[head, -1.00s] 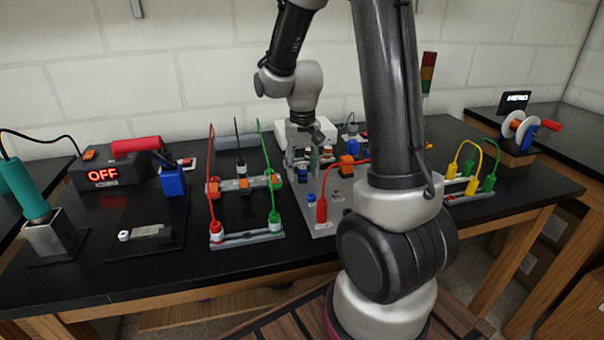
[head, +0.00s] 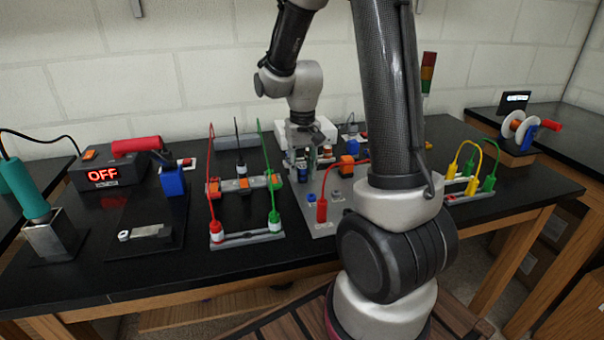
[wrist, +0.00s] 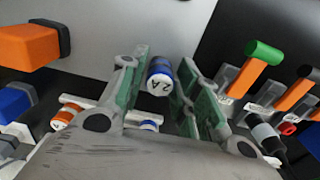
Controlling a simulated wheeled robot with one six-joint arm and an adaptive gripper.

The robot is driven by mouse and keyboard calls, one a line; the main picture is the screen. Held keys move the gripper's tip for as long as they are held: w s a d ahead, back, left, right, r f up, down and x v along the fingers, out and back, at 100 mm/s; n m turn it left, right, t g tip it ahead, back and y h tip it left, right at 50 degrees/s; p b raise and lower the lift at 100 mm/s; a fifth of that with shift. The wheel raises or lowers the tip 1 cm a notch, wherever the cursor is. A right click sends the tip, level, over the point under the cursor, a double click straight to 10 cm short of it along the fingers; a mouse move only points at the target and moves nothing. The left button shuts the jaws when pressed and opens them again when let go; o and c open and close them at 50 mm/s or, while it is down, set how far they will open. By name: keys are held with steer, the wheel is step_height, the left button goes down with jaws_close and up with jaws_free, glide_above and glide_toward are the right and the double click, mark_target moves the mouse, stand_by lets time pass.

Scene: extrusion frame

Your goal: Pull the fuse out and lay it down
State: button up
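A blue fuse with a white end cap marked "2A" (wrist: 160,82) is between the fingertips of my gripper (wrist: 160,72) in the wrist view. The fingers have green pads, one on each side of the fuse. Little gap shows at the tips, but I cannot tell whether both pads touch it. In the head view my gripper (head: 303,172) points down over the grey panel (head: 322,229) at the back middle of the bench. The fuse's far end and its seat are hidden.
An orange block (wrist: 28,46) stands left in the wrist view. Orange-handled parts, one with a green end (wrist: 264,52), stand right. In the head view a red plug (head: 321,210) with a cable stands in front of my gripper.

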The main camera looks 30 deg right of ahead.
mark_target(303, 167)
jaws_close()
steer(key=shift+r, duration=3)
steer(key=shift+s, duration=0.1)
